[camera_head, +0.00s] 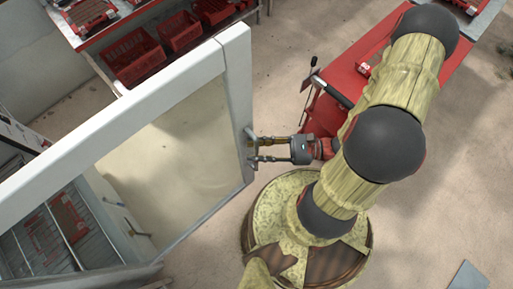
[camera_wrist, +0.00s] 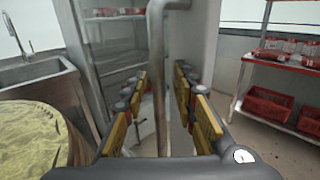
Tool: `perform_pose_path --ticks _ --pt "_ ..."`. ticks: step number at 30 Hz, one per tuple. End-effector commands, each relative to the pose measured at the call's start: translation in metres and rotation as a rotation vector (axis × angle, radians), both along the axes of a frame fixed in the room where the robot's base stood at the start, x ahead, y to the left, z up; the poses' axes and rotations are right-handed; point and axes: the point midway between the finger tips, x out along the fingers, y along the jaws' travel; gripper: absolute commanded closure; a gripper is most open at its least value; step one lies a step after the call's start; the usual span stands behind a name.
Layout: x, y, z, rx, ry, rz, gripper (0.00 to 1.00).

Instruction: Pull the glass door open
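The glass door (camera_head: 150,160) has a white frame and a clear pane. It stands at the left of the head view. Its handle (camera_head: 249,145) is on the frame edge facing my gripper. My gripper (camera_head: 259,149) is at this handle with its two fingers apart. In the wrist view the handle is a grey vertical bar (camera_wrist: 158,85) that bends over at the top. It runs between the yellow-padded fingers (camera_wrist: 160,108) of my gripper, with a visible gap on both sides. Whether the palm touches the bar cannot be told.
Shelves with red crates (camera_head: 132,57) stand behind the door; a rack with crates (camera_wrist: 270,107) shows at the right of the wrist view. A steel sink (camera_wrist: 38,82) is at its left. A red machine (camera_head: 345,85) stands behind my arm. Bare floor (camera_head: 430,220) lies at the lower right.

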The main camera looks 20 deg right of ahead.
Motion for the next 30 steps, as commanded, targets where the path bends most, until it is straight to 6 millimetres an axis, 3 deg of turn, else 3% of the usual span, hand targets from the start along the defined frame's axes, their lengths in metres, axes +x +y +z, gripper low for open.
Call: perform_pose_path --ticks 8,24,30 --pt "-0.003 -0.009 0.0 0.0 -0.001 -0.002 0.72" --pt "-0.035 -0.089 -0.001 -0.001 -0.001 -0.004 0.72" --pt "-0.043 -0.108 -0.001 -0.001 -0.001 -0.002 0.72"
